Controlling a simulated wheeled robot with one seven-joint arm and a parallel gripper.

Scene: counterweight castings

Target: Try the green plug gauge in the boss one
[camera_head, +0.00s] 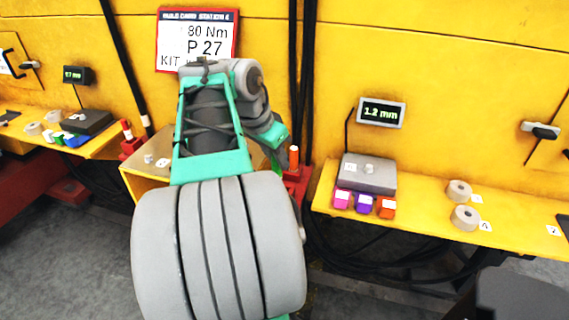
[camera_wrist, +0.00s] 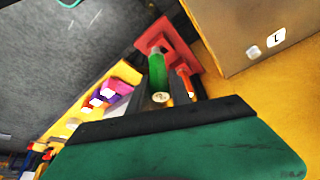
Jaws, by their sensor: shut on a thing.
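In the wrist view my gripper (camera_wrist: 172,97) is closed around the green plug gauge (camera_wrist: 157,70). The gauge has a pale brass-coloured round end towards the camera, and its far end is at a red stand (camera_wrist: 150,38). I cannot tell whether it is still seated there. Two grey ring-shaped bosses lie on the right yellow shelf, the rear one (camera_head: 458,190) and the front one (camera_head: 465,217), each beside a small number card. The card numbers are hard to read.
An orange-topped gauge (camera_wrist: 184,82) stands close beside the green one. A grey block (camera_head: 368,174) with pink, purple and orange blocks before it sits on the right shelf (camera_head: 420,210). A gauge display (camera_head: 381,112) reads 1.2 mm. Cables hang below the shelf.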

